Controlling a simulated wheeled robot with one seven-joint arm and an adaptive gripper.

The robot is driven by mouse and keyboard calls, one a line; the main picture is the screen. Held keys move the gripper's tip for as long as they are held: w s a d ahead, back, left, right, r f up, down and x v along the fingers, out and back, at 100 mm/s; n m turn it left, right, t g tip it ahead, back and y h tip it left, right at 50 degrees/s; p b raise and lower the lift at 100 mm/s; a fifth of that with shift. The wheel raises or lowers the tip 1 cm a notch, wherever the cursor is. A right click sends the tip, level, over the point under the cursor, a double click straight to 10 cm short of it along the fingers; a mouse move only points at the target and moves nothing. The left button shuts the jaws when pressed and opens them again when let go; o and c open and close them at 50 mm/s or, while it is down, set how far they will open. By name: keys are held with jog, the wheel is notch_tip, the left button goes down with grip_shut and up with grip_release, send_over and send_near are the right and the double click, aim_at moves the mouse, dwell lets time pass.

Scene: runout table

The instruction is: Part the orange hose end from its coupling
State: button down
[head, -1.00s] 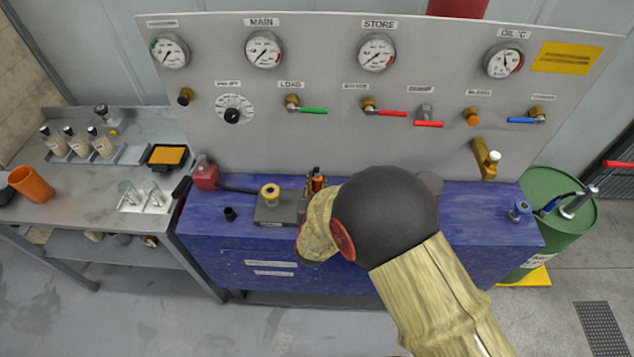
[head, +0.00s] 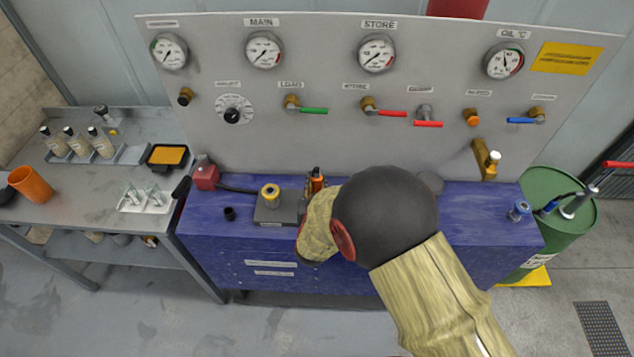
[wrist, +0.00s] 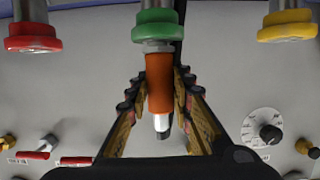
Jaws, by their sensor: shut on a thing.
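The orange hose end (wrist: 159,82) sits between the two dark, ridged fingers of my gripper (wrist: 160,92), which is shut on it. A pale metal tip shows at its lower end in the wrist view. Its upper end meets a short metal collar under the green-ringed coupling (wrist: 158,26); I see no clear gap there. In the head view an orange piece (head: 317,181) shows upright just left of my arm. My arm hides the fingers and the green coupling there.
A red-ringed coupling (wrist: 32,38) and a yellow-ringed coupling (wrist: 287,26) flank the green one. The yellow one also shows on a grey block (head: 268,213) on the blue bench (head: 215,250). The gauge panel (head: 330,100) stands close behind, with valve handles.

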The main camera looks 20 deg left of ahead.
aim_at(317, 171)
jog(key=shift+r+p, duration=1.65)
jog(key=shift+r, duration=1.45)
